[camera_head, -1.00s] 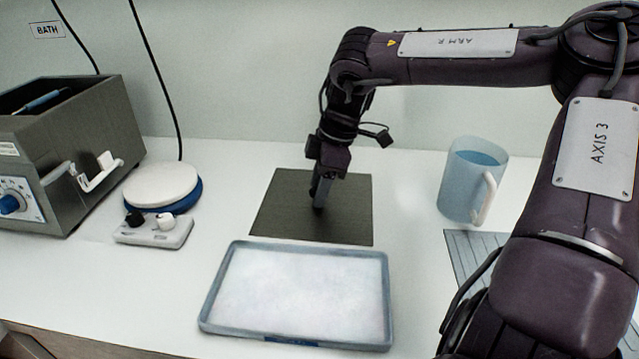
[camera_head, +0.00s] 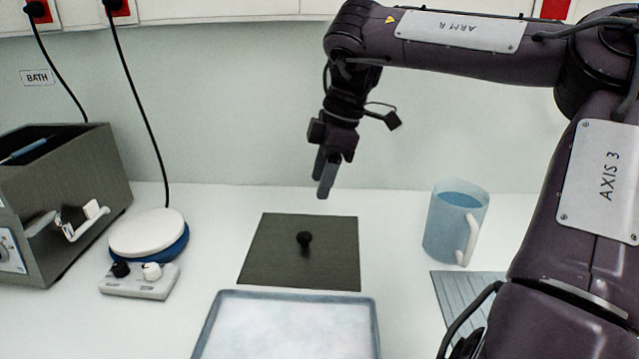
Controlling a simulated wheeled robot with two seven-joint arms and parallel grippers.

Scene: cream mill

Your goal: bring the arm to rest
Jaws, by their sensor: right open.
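My right arm comes in from the right edge and reaches over the bench. Its gripper (camera_head: 323,190) hangs above and behind the dark mat, pointing down, with its fingers apart and nothing between them. The dark mat (camera_head: 265,262) lies flat on the white bench. A small black knob-shaped piece (camera_head: 304,239) stands on the mat, below and apart from the gripper. My left gripper does not show.
A white-filled tray (camera_head: 215,320) lies in front of the mat. A blue jug (camera_head: 443,226) and a ribbed grey mat (camera_head: 468,290) are at the right. A white round plate device (camera_head: 146,232) and a grey bath box (camera_head: 70,190) stand at the left.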

